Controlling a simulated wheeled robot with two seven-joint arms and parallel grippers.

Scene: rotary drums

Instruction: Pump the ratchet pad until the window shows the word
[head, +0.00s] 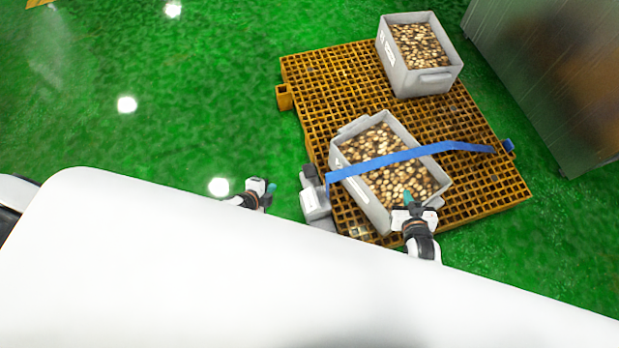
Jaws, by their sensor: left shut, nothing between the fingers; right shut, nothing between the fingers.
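A grey ratchet unit (316,203) sits at the left edge of the orange grid platform, at the end of a blue strap (400,157). The strap crosses over a grey crate (345,176) full of small brown and tan pieces. I cannot make out a window or any word on the unit. My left gripper (270,188) is shut and empty, left of the unit and apart from it. My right gripper (408,196) is shut and empty, over the near right part of the crate; I cannot tell whether it touches the contents.
The orange grid platform (478,193) lies on a green floor (190,80). A second filled grey crate (409,83) stands at its far end. A large grey metal body (555,85) stands at the right. The floor to the left is clear.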

